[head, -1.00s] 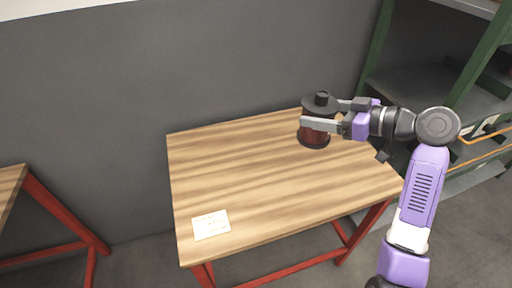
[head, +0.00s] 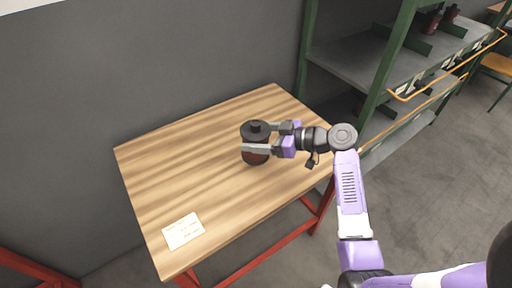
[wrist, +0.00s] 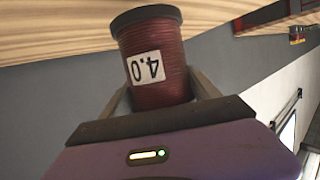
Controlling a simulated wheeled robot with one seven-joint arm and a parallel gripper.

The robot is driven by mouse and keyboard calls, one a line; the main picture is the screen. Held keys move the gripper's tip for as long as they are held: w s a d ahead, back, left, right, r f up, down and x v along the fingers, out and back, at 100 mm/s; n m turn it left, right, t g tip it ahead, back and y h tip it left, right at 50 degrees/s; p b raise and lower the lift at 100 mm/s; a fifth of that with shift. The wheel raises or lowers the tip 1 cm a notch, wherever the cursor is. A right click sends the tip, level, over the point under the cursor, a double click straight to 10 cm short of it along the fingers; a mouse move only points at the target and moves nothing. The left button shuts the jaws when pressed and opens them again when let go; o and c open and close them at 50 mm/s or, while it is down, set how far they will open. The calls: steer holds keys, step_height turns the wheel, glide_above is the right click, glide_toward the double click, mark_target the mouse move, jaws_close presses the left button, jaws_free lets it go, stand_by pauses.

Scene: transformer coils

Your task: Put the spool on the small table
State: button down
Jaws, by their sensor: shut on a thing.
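The spool (head: 254,158) has dark flanges and a reddish-brown wound body. It is upright over the right part of the small wooden table (head: 190,155). My gripper (head: 258,139) reaches in from the right and is shut on it, one finger on each side. In the wrist view the spool (wrist: 157,68) sits between the fingers, with a white label reading "4.0" upside down. The table's edge (wrist: 60,35) shows behind its flange. I cannot tell whether the spool touches the table top.
A white card (head: 183,231) lies at the table's front left corner. A green-framed shelf (head: 350,62) stands to the right, with dark spools on it. A grey wall (head: 130,70) is behind the table. Most of the table top is clear.

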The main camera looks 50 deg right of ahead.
steer(key=shift+f, duration=2.45)
steer(key=shift+f, duration=0.15)
steer(key=shift+c, duration=0.8)
jaws_free()
steer(key=shift+s+d, duration=0.1)
steer(key=shift+s, duration=0.05)
steer(key=b+v, duration=0.1)
steer(key=v, duration=1)
steer(key=shift+s+r, duration=0.25)
steer(key=shift+s, duration=0.1)
